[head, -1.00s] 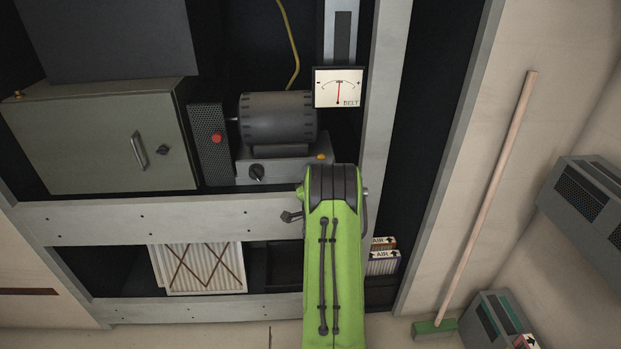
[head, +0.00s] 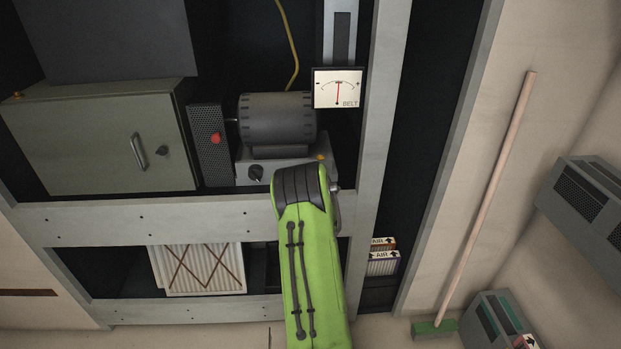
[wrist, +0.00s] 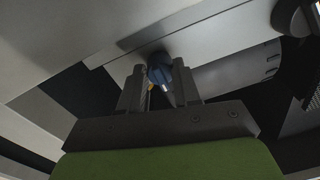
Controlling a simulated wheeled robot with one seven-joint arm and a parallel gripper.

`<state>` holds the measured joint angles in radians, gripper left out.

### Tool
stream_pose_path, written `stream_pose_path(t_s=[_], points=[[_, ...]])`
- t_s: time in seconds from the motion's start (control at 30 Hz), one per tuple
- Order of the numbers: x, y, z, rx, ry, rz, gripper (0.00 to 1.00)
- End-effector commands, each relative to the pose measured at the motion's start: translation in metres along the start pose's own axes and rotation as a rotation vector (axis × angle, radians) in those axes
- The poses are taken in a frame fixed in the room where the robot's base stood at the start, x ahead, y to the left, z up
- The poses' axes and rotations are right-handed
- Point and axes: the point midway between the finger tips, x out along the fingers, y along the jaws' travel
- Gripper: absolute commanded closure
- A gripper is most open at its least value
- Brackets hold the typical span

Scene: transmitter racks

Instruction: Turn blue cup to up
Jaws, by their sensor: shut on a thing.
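The blue cup (wrist: 159,68) is a small, dark blue rounded piece in the wrist view. It sits between the two fingers of my gripper (wrist: 158,76), which is shut on it. It appears to lie against the underside of a pale grey panel; whether it is fixed there I cannot tell. A small pale mark shows just below it. Which way the cup faces is not clear. In the head view, my green arm hides both the cup and my gripper.
A BELT gauge (head: 338,88) hangs above right. A pleated filter (head: 200,268) and AIR boxes (head: 383,263) are below. A broom (head: 487,200) leans at right.

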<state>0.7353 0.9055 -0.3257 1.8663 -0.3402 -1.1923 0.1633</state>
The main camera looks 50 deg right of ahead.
Motion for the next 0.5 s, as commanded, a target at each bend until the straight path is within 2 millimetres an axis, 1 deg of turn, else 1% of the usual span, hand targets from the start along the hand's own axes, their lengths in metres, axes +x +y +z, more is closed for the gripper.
stream_pose_path(t_s=[0.03,0.47,0.5], points=[[-0.0009,0.0004,0.0038,-0.006,-0.01,0.002,0.99],[-0.0011,0.001,0.0042,-0.017,-0.011,0.003,0.99],[-0.0011,0.001,0.0042,-0.017,-0.012,0.003,0.67]])
